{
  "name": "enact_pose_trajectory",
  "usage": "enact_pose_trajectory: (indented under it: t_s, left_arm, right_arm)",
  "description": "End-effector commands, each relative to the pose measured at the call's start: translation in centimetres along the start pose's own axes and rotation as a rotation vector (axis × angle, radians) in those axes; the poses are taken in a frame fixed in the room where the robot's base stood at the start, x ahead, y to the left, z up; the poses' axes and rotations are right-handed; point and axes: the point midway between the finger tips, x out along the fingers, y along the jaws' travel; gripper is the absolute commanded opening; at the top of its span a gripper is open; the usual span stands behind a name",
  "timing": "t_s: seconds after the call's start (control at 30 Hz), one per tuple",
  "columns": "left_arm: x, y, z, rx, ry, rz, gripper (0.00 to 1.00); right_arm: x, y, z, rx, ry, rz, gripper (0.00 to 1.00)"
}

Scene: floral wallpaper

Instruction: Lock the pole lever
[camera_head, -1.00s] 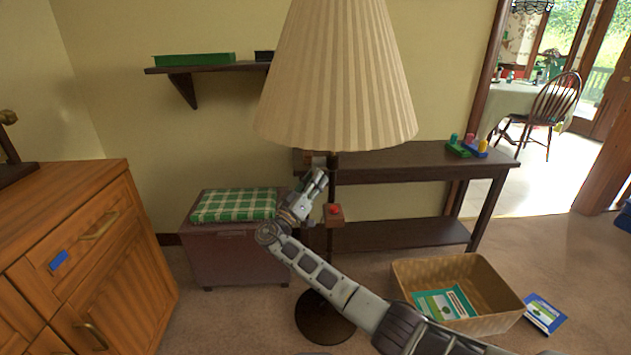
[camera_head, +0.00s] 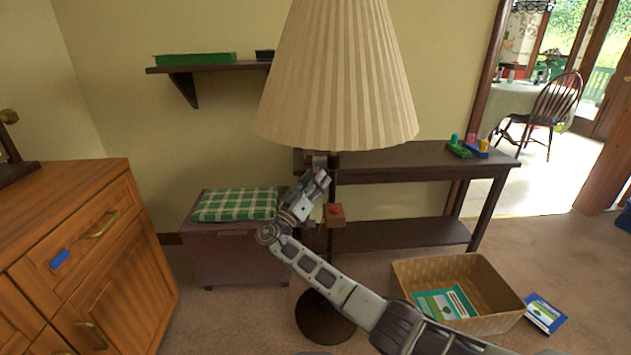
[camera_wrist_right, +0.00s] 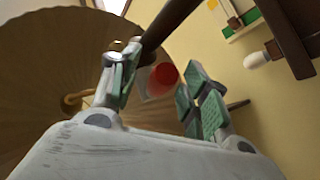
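A floor lamp (camera_head: 335,80) with a pleated cream shade stands on a dark pole (camera_head: 331,240). A small pale and reddish part (camera_head: 318,160) sits by the pole just under the shade; I cannot tell its exact lever position. Lower on the pole is a brown box with a red knob (camera_head: 335,210). My right gripper (camera_head: 322,178) is raised beside the pole, just below the shade. In the right wrist view, its fingers (camera_wrist_right: 160,72) are apart, with a red round end on a whitish block (camera_wrist_right: 163,76) between them; contact is unclear. My left gripper is out of view.
A wooden cabinet (camera_head: 90,240) is at left, and a chest with a green plaid cushion (camera_head: 235,204) stands behind my arm. A dark console table (camera_head: 420,165) is behind the lamp. A basket (camera_head: 490,285) and a blue book (camera_head: 544,314) lie on the floor at right.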

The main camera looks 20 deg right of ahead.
Motion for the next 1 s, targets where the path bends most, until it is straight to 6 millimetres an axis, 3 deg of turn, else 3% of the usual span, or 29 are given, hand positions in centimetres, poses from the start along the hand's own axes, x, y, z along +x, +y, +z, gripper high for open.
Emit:
enact_pose_trajectory:
  t_s: [0.17, 0.47, 1.0]
  left_arm:
    - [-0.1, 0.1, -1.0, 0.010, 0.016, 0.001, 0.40]
    - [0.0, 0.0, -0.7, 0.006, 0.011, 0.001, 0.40]
    - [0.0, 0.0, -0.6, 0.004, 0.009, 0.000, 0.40]
  right_arm:
    - [0.0, 0.0, 0.0, 0.000, 0.000, 0.001, 0.46]
    - [-1.5, 0.0, -0.1, 0.001, 0.000, 0.000, 0.46]
    - [-9.0, -0.1, 0.0, 0.000, -0.001, -0.002, 0.46]
